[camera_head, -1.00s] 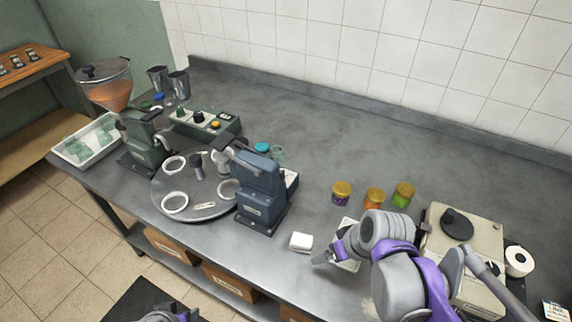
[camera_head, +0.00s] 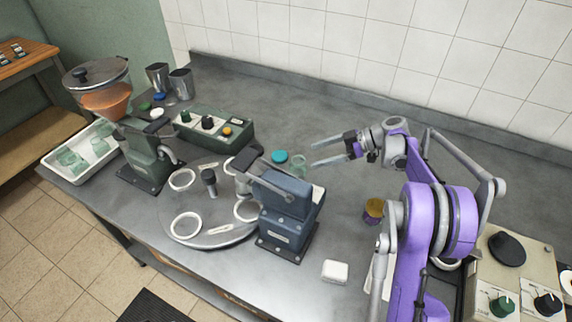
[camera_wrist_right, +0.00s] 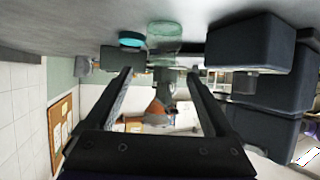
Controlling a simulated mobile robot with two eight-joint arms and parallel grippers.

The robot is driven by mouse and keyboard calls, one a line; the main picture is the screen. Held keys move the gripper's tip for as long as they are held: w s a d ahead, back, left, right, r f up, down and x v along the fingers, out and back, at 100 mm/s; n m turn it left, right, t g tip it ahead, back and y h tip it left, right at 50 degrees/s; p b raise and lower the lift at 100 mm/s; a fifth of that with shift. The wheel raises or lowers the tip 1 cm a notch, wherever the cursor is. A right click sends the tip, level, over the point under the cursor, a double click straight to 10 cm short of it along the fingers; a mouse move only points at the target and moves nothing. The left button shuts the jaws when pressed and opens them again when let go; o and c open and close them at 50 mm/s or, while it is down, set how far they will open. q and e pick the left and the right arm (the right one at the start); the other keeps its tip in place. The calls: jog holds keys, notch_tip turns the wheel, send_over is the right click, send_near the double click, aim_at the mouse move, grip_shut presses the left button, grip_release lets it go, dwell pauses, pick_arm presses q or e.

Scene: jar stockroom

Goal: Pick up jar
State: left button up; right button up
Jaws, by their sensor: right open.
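A clear greenish glass jar (camera_head: 298,161) stands on the grey counter beside a teal lid (camera_head: 280,157), behind the blue machine. My right gripper (camera_head: 315,153) reaches in from the right with its fingers pointing left. It is open and empty, its tips close to the jar. In the right wrist view, the jar (camera_wrist_right: 165,46) and the teal lid (camera_wrist_right: 130,40) appear at the top, beyond the open fingers (camera_wrist_right: 159,73). The jar is not between the fingers. A gold-lidded jar (camera_head: 373,208) stands partly behind my right arm. My left gripper is out of view.
The blue machine (camera_head: 286,208) stands just in front of the jar. A round turntable (camera_head: 210,238) with white rings, a green control box (camera_head: 215,127), a hopper machine (camera_head: 146,155) and a white tray (camera_head: 62,172) lie further left. The counter behind the jar is clear.

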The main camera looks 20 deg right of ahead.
aim_at(292, 163)
jog(key=shift+w+a+f, duration=0.1)
jog(key=shift+w+f, duration=0.05)
jog(key=shift+w, duration=0.05)
jog(key=x, duration=1)
jog(key=shift+s+a, duration=0.15)
jog(key=shift+s, duration=0.1)
grip_shut()
